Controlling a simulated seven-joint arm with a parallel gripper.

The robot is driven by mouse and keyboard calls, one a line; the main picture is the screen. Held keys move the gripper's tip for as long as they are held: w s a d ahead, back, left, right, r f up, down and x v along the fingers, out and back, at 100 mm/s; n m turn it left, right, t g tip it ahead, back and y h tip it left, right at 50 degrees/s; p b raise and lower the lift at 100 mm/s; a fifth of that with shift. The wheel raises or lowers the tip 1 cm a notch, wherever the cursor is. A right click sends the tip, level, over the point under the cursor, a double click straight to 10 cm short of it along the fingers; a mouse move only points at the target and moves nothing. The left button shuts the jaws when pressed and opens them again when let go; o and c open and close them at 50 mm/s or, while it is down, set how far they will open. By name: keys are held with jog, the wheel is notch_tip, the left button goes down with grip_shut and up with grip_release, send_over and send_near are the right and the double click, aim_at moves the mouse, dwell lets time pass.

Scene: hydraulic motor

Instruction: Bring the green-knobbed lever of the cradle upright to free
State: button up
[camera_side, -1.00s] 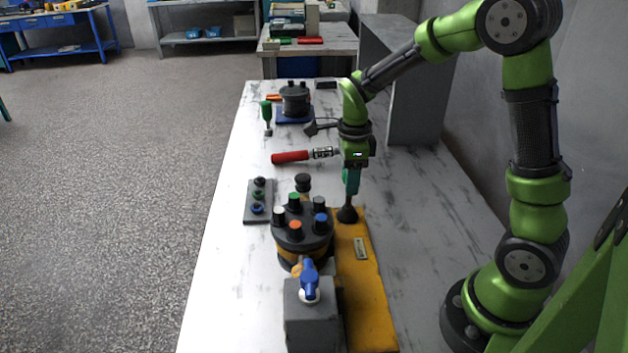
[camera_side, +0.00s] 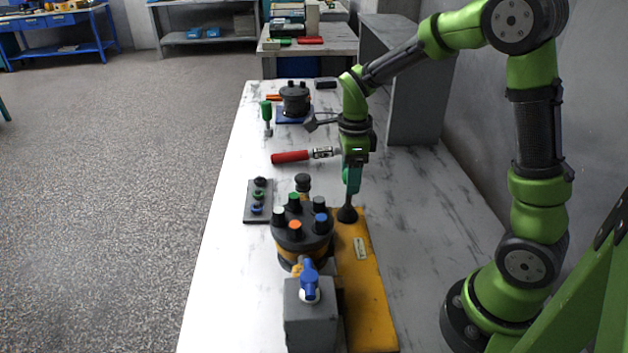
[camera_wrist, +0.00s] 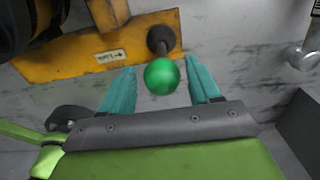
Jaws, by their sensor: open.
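The yellow cradle (camera_side: 362,280) lies on the table, with a dark round lever pivot (camera_side: 347,214) near its far end. The lever's green knob (camera_wrist: 162,76) shows in the wrist view, with a short dark rod behind it leading to the pivot (camera_wrist: 161,39). My gripper (camera_wrist: 160,68) is open, its teal fingers on either side of the knob with gaps visible on both sides. In the side view my gripper (camera_side: 352,181) points down above the pivot, and the knob cannot be told apart from the fingers. The lever's exact tilt is hard to tell.
A dark motor body (camera_side: 302,238) with coloured caps stands left of the cradle. A grey block with a blue handle (camera_side: 310,280) is in front. A red-handled tool (camera_side: 291,157) and a small rack (camera_side: 258,202) lie nearby. A grey panel (camera_side: 416,95) stands back right.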

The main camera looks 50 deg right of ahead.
jog(key=shift+r, duration=2.45)
jog(key=shift+n, duration=0.6)
jog(key=shift+a+f+n, duration=0.1)
jog(key=shift+f+n, duration=0.15)
jog(key=shift+n, duration=0.45)
jog(key=s+a+r+n+t+y, duration=0.1)
jog(key=s+a+r+n+t, duration=0.2)
jog(key=n, duration=0.7)
jog(key=s+a+r+n+t+y, duration=0.1)
jog(key=s+a+r+n+t, duration=0.3)
jog(key=s+n, duration=0.6)
jog(key=a+r, duration=0.2)
jog(key=shift+a, duration=0.35)
